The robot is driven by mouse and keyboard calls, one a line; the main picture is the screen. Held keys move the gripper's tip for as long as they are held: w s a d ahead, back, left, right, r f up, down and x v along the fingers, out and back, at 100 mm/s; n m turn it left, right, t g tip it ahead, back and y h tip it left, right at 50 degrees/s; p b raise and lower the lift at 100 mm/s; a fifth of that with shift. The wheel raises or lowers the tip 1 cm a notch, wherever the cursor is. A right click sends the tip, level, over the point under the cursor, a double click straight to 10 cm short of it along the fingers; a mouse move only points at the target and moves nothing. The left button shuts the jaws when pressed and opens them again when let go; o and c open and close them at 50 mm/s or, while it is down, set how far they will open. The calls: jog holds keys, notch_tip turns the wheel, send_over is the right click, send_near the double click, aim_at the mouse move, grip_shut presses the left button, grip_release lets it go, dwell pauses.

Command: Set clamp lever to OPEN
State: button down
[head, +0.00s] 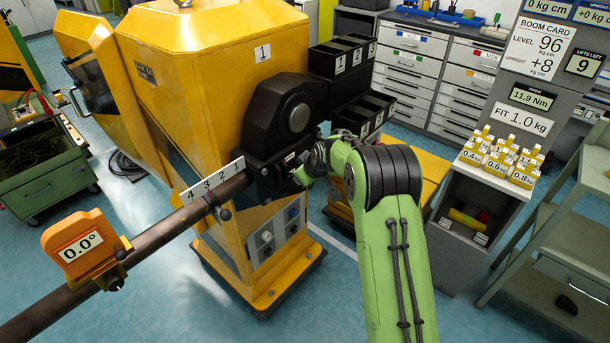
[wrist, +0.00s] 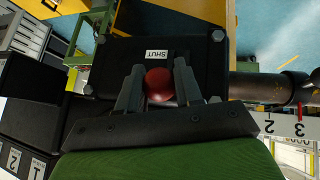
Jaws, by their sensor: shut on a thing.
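The clamp lever shows as a round red knob (wrist: 158,85) in the wrist view. It stands in front of a black clamp box (wrist: 200,50) that carries a white SHUT label (wrist: 157,54), seen upside down. My gripper (wrist: 157,88) is shut on the red knob, one grey finger on each side. In the head view my gripper (head: 303,174) is at the right side of the black clamp box (head: 262,176), under the round black housing. The knob is hidden there by my gripper and arm. No OPEN label is visible.
A brown boom (head: 155,240) runs from the clamp box to the lower left, with a number scale (head: 210,182) and an orange gauge (head: 80,248) reading 0.0°. Black bins (head: 340,60) stand behind the clamp. Small yellow weights (head: 500,158) sit on a stand at right.

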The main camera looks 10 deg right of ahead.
jog(key=shift+w+r, duration=0.15)
jog(key=shift+r, duration=0.1)
jog(key=c, duration=1.1)
grip_release()
jog(key=o, duration=0.3)
jog(key=shift+f, duration=0.1)
jog(key=shift+o, duration=0.2)
jog(key=b+v, duration=0.1)
jog(key=v, duration=1.4)
jog(key=shift+s, duration=0.4)
jog(key=shift+d, duration=0.1)
